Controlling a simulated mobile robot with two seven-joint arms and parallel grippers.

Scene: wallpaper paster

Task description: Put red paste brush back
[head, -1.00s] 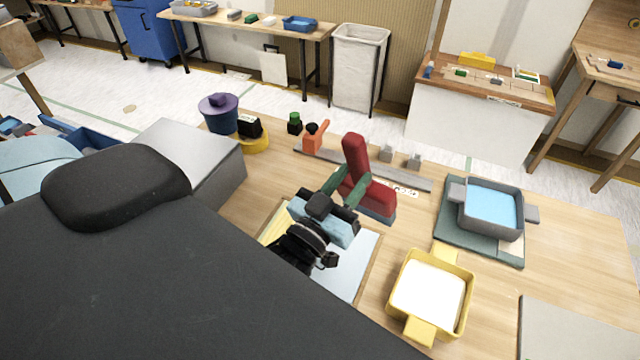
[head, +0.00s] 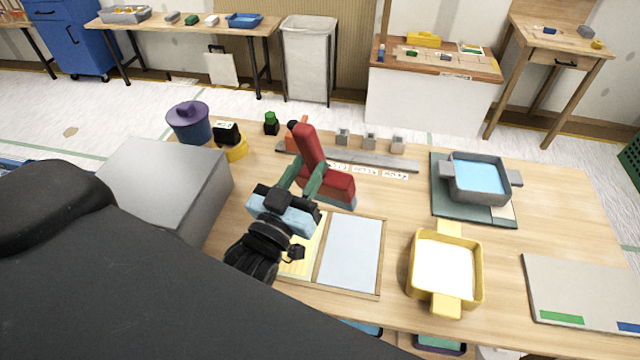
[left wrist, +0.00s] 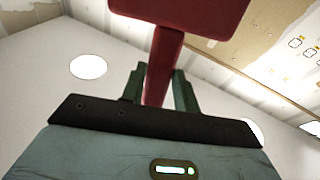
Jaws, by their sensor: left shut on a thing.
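The red paste brush (head: 324,183) has a red handle rising up to the left and a wide red head with a pale blue-grey lower edge. My left gripper (head: 302,180) is shut on the brush and holds it in front of a grey rail (head: 375,161) with small grey clips on the table. Whether the brush touches the table or rail is hard to tell. In the left wrist view the red brush (left wrist: 163,65) stands between the two green fingers. My right gripper is not in view.
A yellow tray with white paste (head: 445,268) stands at front right, a grey tray with blue liquid (head: 478,178) behind it. A framed board (head: 350,255) lies below my left gripper.

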